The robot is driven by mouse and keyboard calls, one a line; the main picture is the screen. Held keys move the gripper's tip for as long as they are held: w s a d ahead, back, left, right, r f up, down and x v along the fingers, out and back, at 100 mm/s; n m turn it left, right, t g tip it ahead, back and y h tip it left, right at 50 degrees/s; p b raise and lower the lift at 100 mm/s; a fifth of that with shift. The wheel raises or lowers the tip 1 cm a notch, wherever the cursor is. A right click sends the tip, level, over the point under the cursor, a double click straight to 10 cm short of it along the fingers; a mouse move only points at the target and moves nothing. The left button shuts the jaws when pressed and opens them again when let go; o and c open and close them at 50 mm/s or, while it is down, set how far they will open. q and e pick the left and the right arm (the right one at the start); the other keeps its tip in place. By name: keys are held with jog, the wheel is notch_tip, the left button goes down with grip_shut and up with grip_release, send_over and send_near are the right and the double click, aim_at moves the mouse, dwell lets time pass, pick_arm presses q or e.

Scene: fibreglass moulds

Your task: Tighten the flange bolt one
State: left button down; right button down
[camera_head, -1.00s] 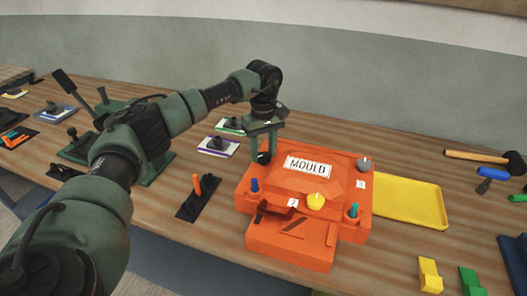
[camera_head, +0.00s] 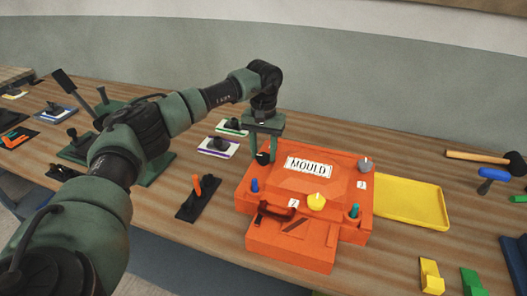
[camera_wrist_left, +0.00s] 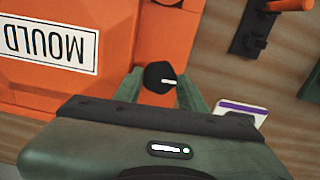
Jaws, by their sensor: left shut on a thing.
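The orange mould (camera_head: 320,177) with its MOULD label sits on the wooden bench. A black bolt knob (camera_head: 262,158) stands at its back left corner. In the left wrist view this black knob (camera_wrist_left: 158,75) carries a white mark and sits between the fingers. My left gripper (camera_head: 264,156) reaches down from above and is shut on the black knob. Other bolts stand at the mould's corners: a blue one (camera_head: 254,185), a teal one (camera_head: 354,211) and a grey one (camera_head: 365,165). I cannot read which number belongs to the black knob. My right gripper is out of view.
A yellow knob (camera_head: 316,201) sits at the mould's front. A yellow tray (camera_head: 425,208) lies to its right, with a mallet (camera_head: 480,156) behind. A black plate with an orange lever (camera_head: 197,197) and small plates with knobs (camera_head: 218,147) lie to the left.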

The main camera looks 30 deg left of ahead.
pick_arm(q)
jog(key=shift+w+a+r+m, duration=0.1)
jog(key=shift+w+r+m, duration=0.05)
jog(key=shift+r+m, duration=0.15)
jog(key=c, duration=0.8)
grip_release()
jog(key=shift+f, duration=0.1)
jog(key=shift+c, duration=0.2)
jog(key=shift+f, duration=0.15)
jog(key=shift+f, duration=0.1)
